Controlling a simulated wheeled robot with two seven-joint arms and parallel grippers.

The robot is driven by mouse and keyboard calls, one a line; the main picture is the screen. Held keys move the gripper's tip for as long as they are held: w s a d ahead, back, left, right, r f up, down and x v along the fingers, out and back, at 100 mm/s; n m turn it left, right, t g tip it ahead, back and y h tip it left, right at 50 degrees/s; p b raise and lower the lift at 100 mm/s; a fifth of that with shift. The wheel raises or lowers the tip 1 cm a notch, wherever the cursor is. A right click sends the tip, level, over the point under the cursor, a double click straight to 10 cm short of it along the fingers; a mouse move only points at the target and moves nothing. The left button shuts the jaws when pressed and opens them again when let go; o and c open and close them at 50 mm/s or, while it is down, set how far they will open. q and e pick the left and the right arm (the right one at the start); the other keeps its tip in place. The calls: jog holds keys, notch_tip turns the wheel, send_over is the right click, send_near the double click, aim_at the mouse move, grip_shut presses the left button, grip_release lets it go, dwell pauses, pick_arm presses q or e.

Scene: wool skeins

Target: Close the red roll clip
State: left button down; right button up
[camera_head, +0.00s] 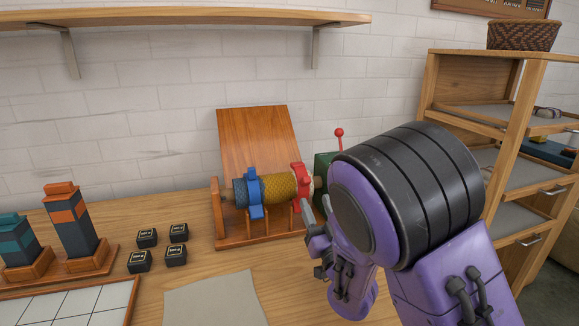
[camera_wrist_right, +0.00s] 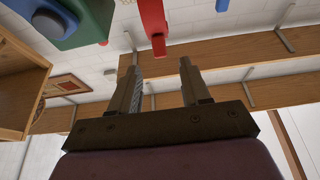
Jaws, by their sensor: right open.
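The red roll clip (camera_head: 300,181) sits at the right end of the yellow wool roll (camera_head: 279,188) on a wooden stand. Whether its jaw is shut is too small to tell. In the right wrist view a red bar, seemingly part of the red roll clip (camera_wrist_right: 153,22), reaches down just beyond the fingertips. My right gripper (camera_head: 317,210) is just right of and below the clip, partly hidden by my wrist. In its wrist view the right gripper (camera_wrist_right: 161,65) is open, with nothing between its fingers. My left gripper is not in view.
A blue clip (camera_head: 255,194) sits left on the roll. A green box (camera_head: 323,172) with a red-knobbed lever (camera_head: 339,133) stands right of the clip. Small black blocks (camera_head: 147,238) lie left of the stand (camera_head: 222,228). A wooden shelf unit (camera_head: 432,85) stands right.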

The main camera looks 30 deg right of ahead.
aim_at(305, 177)
jog(key=p+x, duration=0.1)
jog(key=x, duration=0.2)
jog(key=p+x, duration=0.1)
jog(key=x, duration=0.2)
jog(key=p+x, duration=0.1)
jog(key=x, duration=0.3)
jog(key=shift+r, duration=0.3)
jog(key=shift+c, duration=0.3)
grip_shut()
